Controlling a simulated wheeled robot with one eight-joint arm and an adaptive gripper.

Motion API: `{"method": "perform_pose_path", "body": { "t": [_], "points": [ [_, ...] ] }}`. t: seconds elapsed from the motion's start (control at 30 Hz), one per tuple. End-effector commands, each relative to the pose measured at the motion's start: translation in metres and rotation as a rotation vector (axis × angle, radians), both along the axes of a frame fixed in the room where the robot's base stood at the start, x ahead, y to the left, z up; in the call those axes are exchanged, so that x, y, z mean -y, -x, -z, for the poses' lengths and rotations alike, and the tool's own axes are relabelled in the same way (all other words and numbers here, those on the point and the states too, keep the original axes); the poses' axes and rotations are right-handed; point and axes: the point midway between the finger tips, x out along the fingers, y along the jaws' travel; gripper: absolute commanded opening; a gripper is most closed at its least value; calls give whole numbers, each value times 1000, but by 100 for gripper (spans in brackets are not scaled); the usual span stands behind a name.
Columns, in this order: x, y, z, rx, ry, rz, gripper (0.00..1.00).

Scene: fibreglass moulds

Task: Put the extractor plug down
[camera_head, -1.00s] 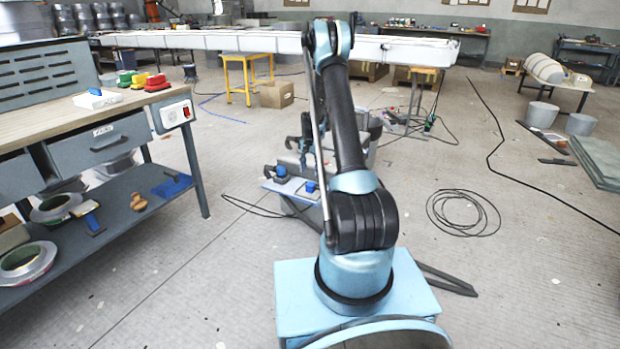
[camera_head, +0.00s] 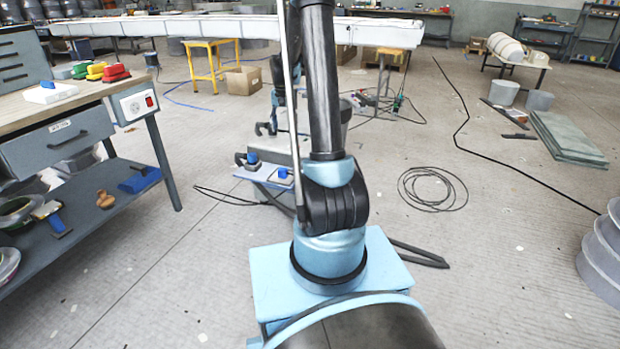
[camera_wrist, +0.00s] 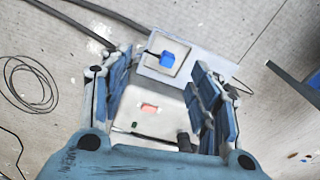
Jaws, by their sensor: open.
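My gripper (camera_wrist: 160,82) is open in the wrist view, its two blue-grey fingers well apart. Between and beyond the fingers is a pale grey unit (camera_wrist: 146,124) with a red switch. A small dark cylindrical piece (camera_wrist: 184,141) shows near the base of the right finger; I cannot tell whether it is the extractor plug. Beyond the fingertips a blue block (camera_wrist: 167,59) sits on a light grey plate (camera_wrist: 182,78). No plug is clearly held.
A workbench (camera_head: 65,105) with a socket box (camera_head: 135,103) stands at left. A coil of black cable (camera_head: 432,188) lies on the floor at right. Stacked grey drums (camera_head: 603,250) stand at the right edge. A long white mould (camera_head: 230,27) crosses the back.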

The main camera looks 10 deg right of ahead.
Motion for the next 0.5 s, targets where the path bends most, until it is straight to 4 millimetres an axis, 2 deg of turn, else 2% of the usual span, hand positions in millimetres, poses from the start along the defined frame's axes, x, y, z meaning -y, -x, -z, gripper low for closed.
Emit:
{"method": "perform_pose_path", "body": {
  "t": [0.03,0.2,0.5],
  "points": [
    [0,14,-12,4,0,-11,56],
    [0,54,-41,16,3,-55,56],
    [0,130,-80,40,9,-130,56]
  ]
}}
